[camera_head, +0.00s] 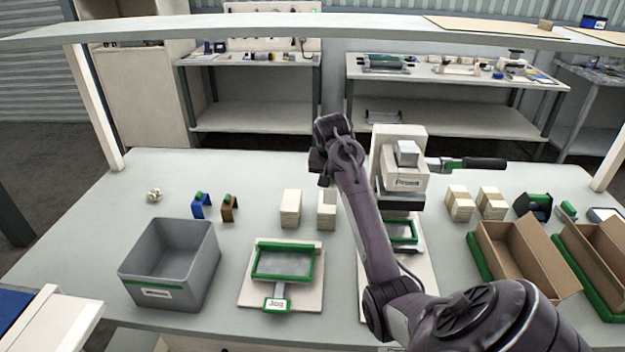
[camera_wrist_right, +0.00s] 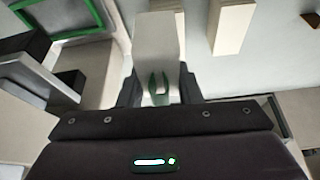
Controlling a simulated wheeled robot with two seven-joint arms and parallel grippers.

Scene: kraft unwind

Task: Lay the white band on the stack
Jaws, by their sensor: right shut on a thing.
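My right gripper (camera_head: 326,176) is over the right one of two small pale stacks near the middle of the table. In the right wrist view its fingers (camera_wrist_right: 158,92) are shut on the white band (camera_wrist_right: 158,45), which has a green tab between the fingers. The stack under the gripper (camera_head: 327,212) is partly hidden by my arm. Whether the band touches it I cannot tell. The other pale stack (camera_head: 291,208) stands just to its left and also shows in the right wrist view (camera_wrist_right: 230,28). My left gripper is not in view.
A blue band (camera_head: 201,208) and a brown band (camera_head: 228,211) stand left. A grey bin (camera_head: 198,280), a green-framed jig (camera_head: 283,262) and the press (camera_head: 405,182) surround the stacks. Cardboard boxes (camera_head: 515,262) and more pale stacks (camera_head: 460,205) are right. An overhead shelf (camera_head: 250,24) crosses the top.

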